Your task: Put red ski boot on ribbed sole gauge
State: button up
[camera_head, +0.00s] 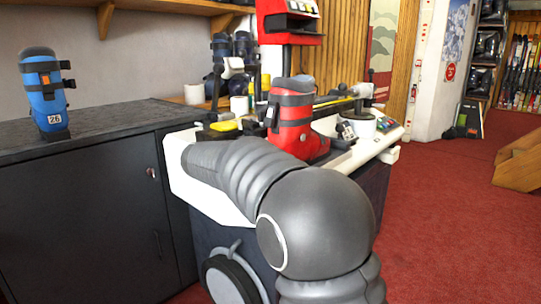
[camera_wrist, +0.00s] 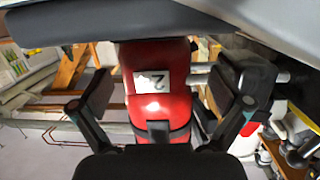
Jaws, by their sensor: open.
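The red ski boot (camera_head: 291,122) stands upright on the white bench behind my arm, with dark straps and a dark cuff. In the wrist view the boot (camera_wrist: 158,108) fills the middle and shows a white number label. My gripper (camera_wrist: 168,92) is open, with one dark finger to each side of the boot. Gaps show between the boot and both fingers, so it is not gripped. My gripper is hidden in the head view. I cannot make out the ribbed sole gauge for certain in either view.
A blue boot (camera_head: 45,92) labelled 26 stands on the dark cabinet (camera_head: 95,125) at left. A red machine (camera_head: 290,28) rises behind the bench. A white round container (camera_head: 357,126) and small tools crowd the bench's right side. Red carpet (camera_head: 450,210) is open at right.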

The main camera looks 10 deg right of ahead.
jog(key=v, duration=1.2)
notch_tip(320, 180, up, 10)
jog(key=s+d+n+t+y, duration=0.1)
jog(key=s+n+t+y, duration=0.1)
jog(key=n+t+y, duration=0.75)
jog(key=s+d+f+g+y, duration=0.1)
jog(key=s+d+f+g, duration=0.2)
jog(key=s+f, duration=0.6)
jog(key=s+d+f+n+g+y, duration=0.1)
jog(key=s+d+f+g, duration=0.2)
jog(key=s+f, duration=0.6)
jog(key=s+d+f+n+g+y, duration=0.1)
jog(key=s+d+f+g, duration=0.2)
jog(key=s+f+g, duration=0.3)
jog(key=s+f, duration=0.4)
jog(key=s, duration=0.4)
jog(key=shift+y+p, duration=0.3)
jog(key=shift+y, duration=0.05)
jog(key=shift+g, duration=0.25)
